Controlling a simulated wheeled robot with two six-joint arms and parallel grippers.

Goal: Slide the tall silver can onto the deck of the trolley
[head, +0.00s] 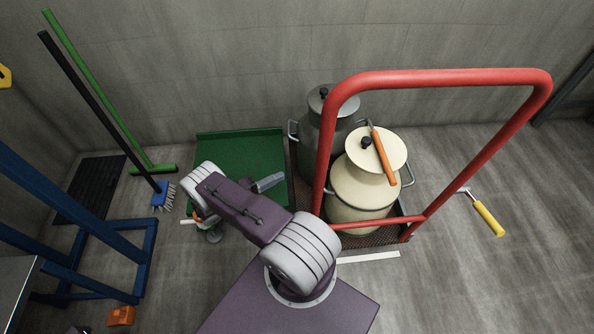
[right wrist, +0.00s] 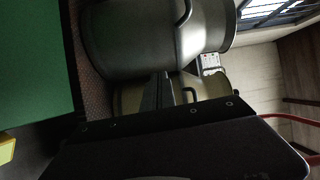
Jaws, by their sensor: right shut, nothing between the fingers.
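The tall silver can (head: 320,103) has a grey body, a lidded top and side handles. It stands at the back left of the trolley, behind the red handle; its base is mostly hidden. In the right wrist view the silver can (right wrist: 130,40) fills the top, with a strip of brown mesh deck (right wrist: 88,95) between it and the green platform. The trolley's mesh deck (head: 345,243) also shows in front. My right gripper (head: 270,182) is shut and empty, left of the can, its fingers pointing toward it; contact cannot be told. My left gripper is out of view.
A cream can (head: 358,190) with an orange-handled tool (head: 383,155) on its lid shares the trolley under the red handle (head: 440,77). The green platform (head: 240,150) adjoins on the left. A yellow-handled tool (head: 488,217) lies on the floor right. A blue frame (head: 75,250) stands left.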

